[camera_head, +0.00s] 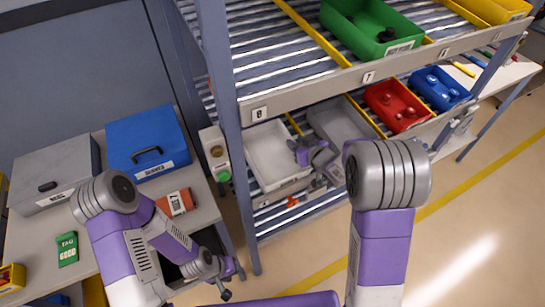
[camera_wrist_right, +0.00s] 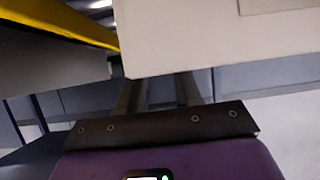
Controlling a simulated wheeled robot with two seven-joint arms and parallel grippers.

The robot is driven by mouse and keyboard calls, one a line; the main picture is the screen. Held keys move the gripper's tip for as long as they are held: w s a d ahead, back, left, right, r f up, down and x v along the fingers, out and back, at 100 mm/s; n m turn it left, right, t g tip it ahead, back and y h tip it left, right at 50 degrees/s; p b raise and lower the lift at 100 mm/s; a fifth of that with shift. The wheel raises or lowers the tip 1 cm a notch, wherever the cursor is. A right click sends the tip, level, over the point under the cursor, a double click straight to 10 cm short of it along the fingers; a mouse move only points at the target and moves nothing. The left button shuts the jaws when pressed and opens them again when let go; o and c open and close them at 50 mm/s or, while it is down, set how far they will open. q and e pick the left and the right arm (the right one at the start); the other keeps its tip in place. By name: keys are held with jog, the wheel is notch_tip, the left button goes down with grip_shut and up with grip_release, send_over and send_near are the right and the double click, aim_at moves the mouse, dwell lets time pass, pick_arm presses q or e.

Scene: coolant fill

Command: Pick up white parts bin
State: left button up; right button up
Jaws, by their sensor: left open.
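The white parts bin (camera_head: 268,158) sits on the lower rack shelf, in the left bay, in the head view. My right gripper (camera_head: 297,150) is at the bin's right side, partly hidden by its own wrist. In the right wrist view a pale wall (camera_wrist_right: 215,40), apparently the bin's, fills the top and hides the fingertips of my right gripper (camera_wrist_right: 155,92). A gap shows between the finger bases, but whether they are closed on the wall cannot be told. My left gripper (camera_head: 225,287) is open, low beside the left bench, away from the bin.
A grey bin (camera_head: 340,122), a red bin (camera_head: 397,105) and a blue bin (camera_head: 440,88) share the lower shelf. The upper shelf lip (camera_head: 340,78) and rack post (camera_head: 228,130) stand close. A blue case (camera_head: 148,138) lies on the left bench.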

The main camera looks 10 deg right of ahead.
jog(key=shift+x, duration=1.2)
jog(key=shift+r, duration=0.1)
grip_shut()
jog(key=shift+r, duration=0.1)
